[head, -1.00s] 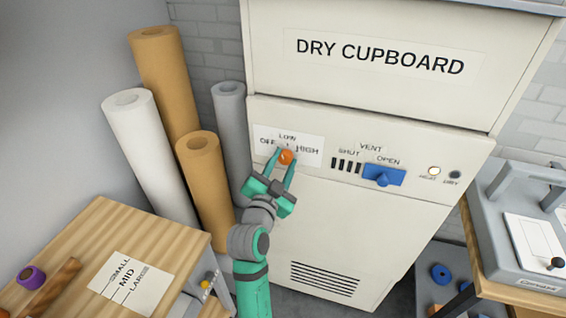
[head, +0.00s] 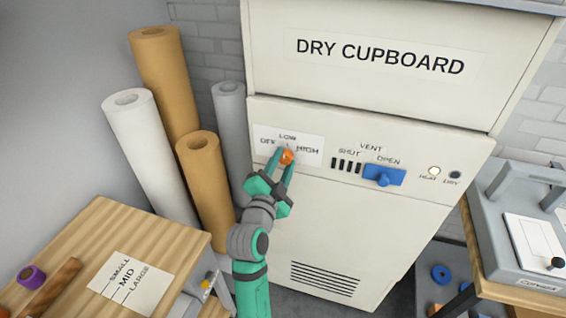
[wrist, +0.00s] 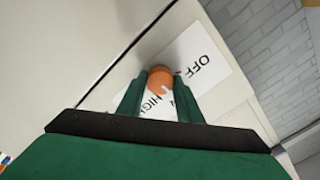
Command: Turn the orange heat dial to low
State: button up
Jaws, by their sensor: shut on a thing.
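The orange heat dial (head: 287,156) is on the front panel of the cream dry cupboard (head: 330,225), on a white label (head: 313,158) reading OFF, LOW and HIGH. My gripper (head: 283,159) is shut on the dial, one finger on each side. The wrist view shows the orange dial (wrist: 160,79) between my fingertips (wrist: 159,88). A pale mark on the dial's face points towards the lower right there, roughly between HIGH and the partly hidden LOW. I cannot tell its exact setting. My fingers cover part of the label.
A blue vent slider (head: 383,176) sits right of the dial, at OPEN. The heat lamp (head: 434,171) looks lit and the dry lamp (head: 455,175) dark. Paper rolls (head: 207,190) stand close on the left. A wooden bench (head: 110,225) is at lower left.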

jog(key=shift+a, duration=0.1)
jog(key=o, duration=1)
jog(key=shift+o, duration=0.2)
jog(key=v, duration=1)
jog(key=shift+s, duration=0.45)
